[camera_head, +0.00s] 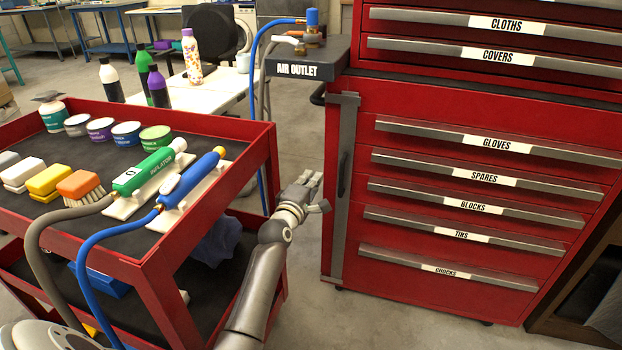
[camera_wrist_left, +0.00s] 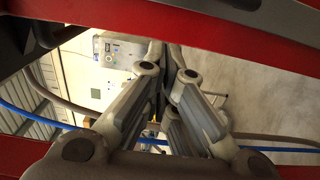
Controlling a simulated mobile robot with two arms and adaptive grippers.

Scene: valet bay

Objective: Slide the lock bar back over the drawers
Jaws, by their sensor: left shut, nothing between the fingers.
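The lock bar (camera_head: 346,215) is a grey upright metal strip with a dark handle (camera_head: 341,176). It stands at the left edge of the red drawer cabinet (camera_head: 480,140), left of the drawer pulls. The drawers labelled gloves, spares, blocks, tins and chocks look shut. My left gripper (camera_head: 314,186) is shut and empty, just left of the bar at about handle height; I cannot tell if it touches. The left wrist view shows its fingers (camera_wrist_left: 165,62) closed together, with red metal across the top; the bar is not clear there. My right gripper is not in view.
A blue hose (camera_head: 254,100) hangs from the air outlet shelf (camera_head: 305,68) above my gripper. Bare floor (camera_head: 300,285) lies between cart and cabinet.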

